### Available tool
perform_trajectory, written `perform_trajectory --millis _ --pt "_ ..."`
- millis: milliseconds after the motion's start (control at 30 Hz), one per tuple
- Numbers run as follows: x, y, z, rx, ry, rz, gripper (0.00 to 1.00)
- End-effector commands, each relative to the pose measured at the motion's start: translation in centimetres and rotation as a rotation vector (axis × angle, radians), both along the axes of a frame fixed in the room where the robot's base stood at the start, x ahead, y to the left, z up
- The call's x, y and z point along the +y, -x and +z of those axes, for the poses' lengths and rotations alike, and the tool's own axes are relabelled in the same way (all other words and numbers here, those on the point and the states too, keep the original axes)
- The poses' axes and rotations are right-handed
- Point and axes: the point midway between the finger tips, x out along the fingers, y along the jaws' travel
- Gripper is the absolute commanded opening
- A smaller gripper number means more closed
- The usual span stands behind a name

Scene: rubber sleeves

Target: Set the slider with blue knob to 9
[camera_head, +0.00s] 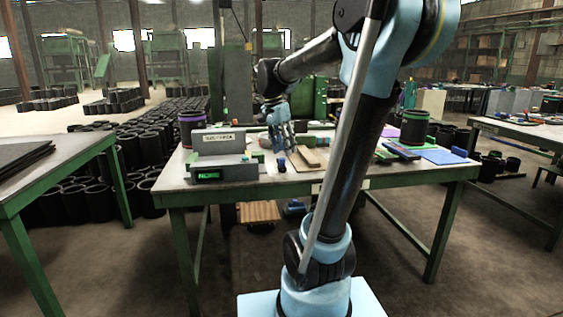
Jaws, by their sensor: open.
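A small blue knob-like piece (282,164) shows on the table, close to the right end of a grey device (235,172). I cannot tell for certain that it is the slider's knob, and no slider scale or number can be read. The grey device has a lit green display (207,175) on its front. My gripper (283,146) is open and points down, just above the blue piece in the picture. It looks empty. Whether it touches the blue piece cannot be told at this size.
A grey panel with dark lettering (220,141) stands behind the device. Wooden boards (312,160) lie right of the blue piece. A purple-rimmed cylinder (191,129) stands back left.

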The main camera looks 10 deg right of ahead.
Motion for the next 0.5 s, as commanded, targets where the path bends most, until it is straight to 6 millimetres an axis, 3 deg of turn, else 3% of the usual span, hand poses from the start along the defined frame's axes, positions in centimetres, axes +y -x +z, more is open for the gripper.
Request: perform_trajectory --millis 300,500 --pt "2.2 -8.9 3.7 -0.062 0.076 -0.328 0.42" --pt "3.7 -13.3 4.9 -0.11 0.117 -0.501 0.42"
